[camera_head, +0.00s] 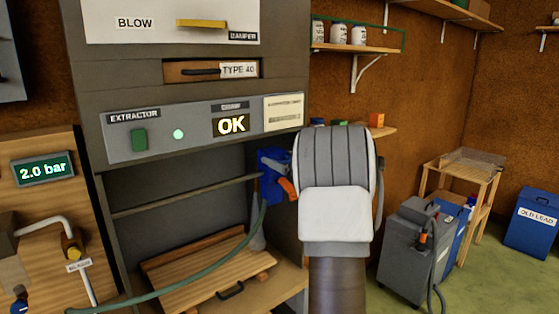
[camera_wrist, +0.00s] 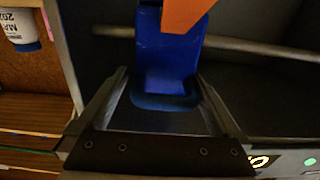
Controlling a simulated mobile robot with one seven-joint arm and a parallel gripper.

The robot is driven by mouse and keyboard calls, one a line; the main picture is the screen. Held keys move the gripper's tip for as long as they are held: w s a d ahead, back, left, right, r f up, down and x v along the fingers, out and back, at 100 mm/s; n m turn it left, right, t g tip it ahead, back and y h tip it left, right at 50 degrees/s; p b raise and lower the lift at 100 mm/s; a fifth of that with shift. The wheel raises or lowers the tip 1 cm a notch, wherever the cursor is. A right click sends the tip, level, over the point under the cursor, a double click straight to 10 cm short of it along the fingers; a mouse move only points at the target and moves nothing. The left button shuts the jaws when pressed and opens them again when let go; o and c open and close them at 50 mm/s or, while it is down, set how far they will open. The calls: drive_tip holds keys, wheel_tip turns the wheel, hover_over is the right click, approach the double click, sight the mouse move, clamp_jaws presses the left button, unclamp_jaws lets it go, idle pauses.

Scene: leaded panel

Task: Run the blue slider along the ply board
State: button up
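The ply board (camera_head: 70,160) stands at the left of the head view, with a 2.0 bar display on it. A small blue piece (camera_head: 18,304) with a red spot sits low on it at the picture edge. It looks like the slider, but it is small and partly cut off. My gripper (camera_wrist: 163,75) is far to its right, at the extractor bench. A blue tool (camera_head: 272,163) with an orange part is between its fingers, and it also shows in the wrist view (camera_wrist: 168,50). I cannot tell whether the fingers press on the tool.
A green hose (camera_head: 190,284) runs from the tool toward the ply board's lower edge. A metal rail (camera_head: 185,194) crosses the bench opening behind the tool. A slatted wooden board (camera_head: 195,275) lies below.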

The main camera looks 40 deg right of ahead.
drive_tip(key=s+b, duration=0.3)
drive_tip(key=s, duration=1.4)
drive_tip(key=shift+s+d, duration=0.2)
drive_tip(key=shift+d, duration=0.05)
